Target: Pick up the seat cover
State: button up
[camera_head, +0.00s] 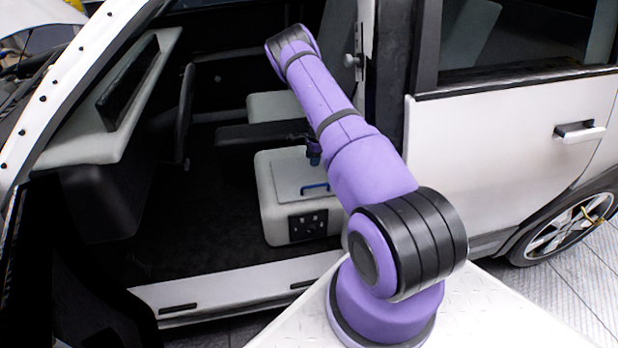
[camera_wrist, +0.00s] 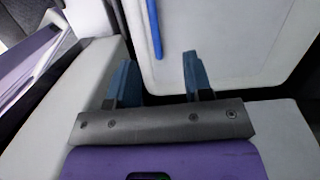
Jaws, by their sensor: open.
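The seat cover (camera_head: 297,174) is a pale grey panel with a blue handle (camera_head: 314,187). It lies on top of the white seat base inside the open vehicle, partly hidden by my arm in the head view. In the wrist view the cover (camera_wrist: 235,40) fills the upper middle and right, with its blue handle (camera_wrist: 155,30) at the top. My gripper (camera_wrist: 158,75) is open and empty. Its two blue fingers are spread, with the handle beyond the fingertips and between them in the picture.
The seat base (camera_head: 270,215) has a black socket panel on its front. The door pillar (camera_head: 390,70) and white closed door (camera_head: 500,150) stand to the right of my arm. The white dashboard (camera_head: 100,140) is at left. Dark floor (camera_head: 200,240) between is clear.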

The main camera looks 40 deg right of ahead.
send_near(315, 185)
jog(key=shift+w+d+f+m, duration=0.1)
jog(key=shift+w+m, duration=0.2)
jog(key=shift+w, duration=0.2)
notch_tip(315, 185, down, 5)
jog(key=shift+w+r, duration=0.1)
jog(key=shift+r, duration=0.15)
jog(key=shift+a+f, duration=0.2)
jog(key=shift+f, duration=1.3)
jog(key=shift+a+f, duration=0.2)
jog(key=shift+f, duration=1.25)
jog(key=shift+c, duration=0.2)
grip_shut()
